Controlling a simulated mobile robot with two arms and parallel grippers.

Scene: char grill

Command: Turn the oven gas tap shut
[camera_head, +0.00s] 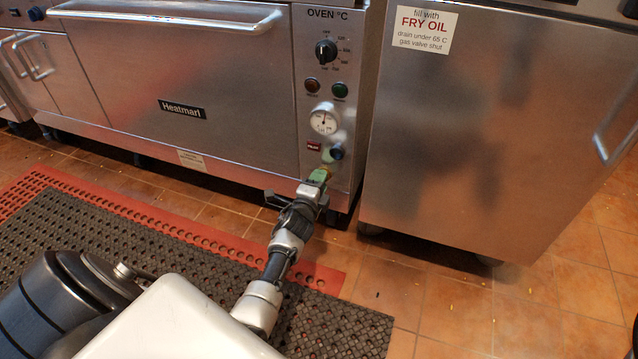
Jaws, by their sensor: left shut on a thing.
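The oven (215,75) has a steel control panel at its right side, with a black temperature knob (326,50) and a round dial (323,119). The oven gas tap (327,168) is low on this panel; a small yellow and green part of it shows at my left gripper (318,177). My left gripper is shut on the tap, and its fingers hide most of it. I cannot tell the angle of the tap handle. A dark blue knob (337,152) sits just above the gripper. My right gripper is not in view.
A fryer cabinet (470,130) with a FRY OIL label (425,29) stands close to the right of the oven. Red and dark rubber mats (110,240) lie on the tiled floor. Bare tiles (450,310) are free at the lower right.

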